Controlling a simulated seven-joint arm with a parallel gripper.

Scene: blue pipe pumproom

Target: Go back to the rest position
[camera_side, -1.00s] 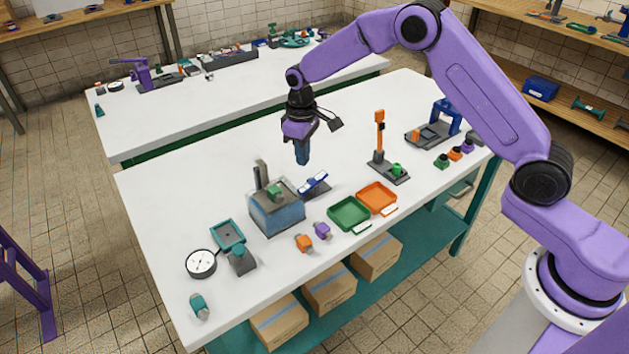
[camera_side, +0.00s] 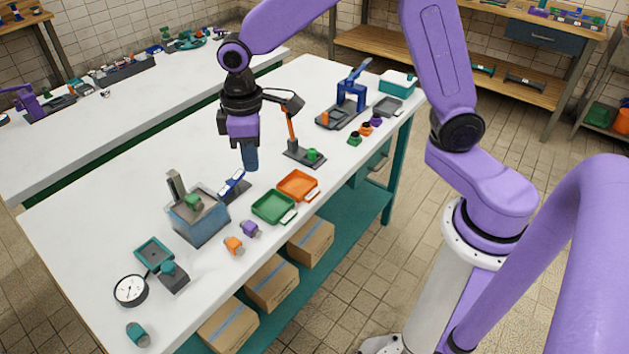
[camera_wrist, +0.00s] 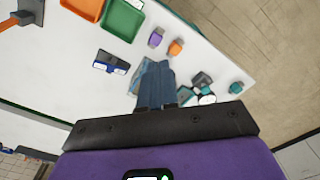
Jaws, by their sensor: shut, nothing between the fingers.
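My gripper (camera_side: 250,158) hangs above the white bench (camera_side: 110,190), pointing down. Its blue fingers are together with nothing between them. In the side view it appears just behind the small blue-and-grey stand (camera_side: 236,185) and the blue-grey box (camera_side: 199,222), apart from both. In the wrist view the shut fingers (camera_wrist: 157,80) cover most of the box, and the blue stand (camera_wrist: 110,62) shows at their left.
A green tray (camera_side: 273,207) and an orange tray (camera_side: 297,186) lie right of the box. An orange post (camera_side: 291,130) on a dark base stands behind them. A dial gauge (camera_side: 130,290) lies at front left. The bench's left part is clear.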

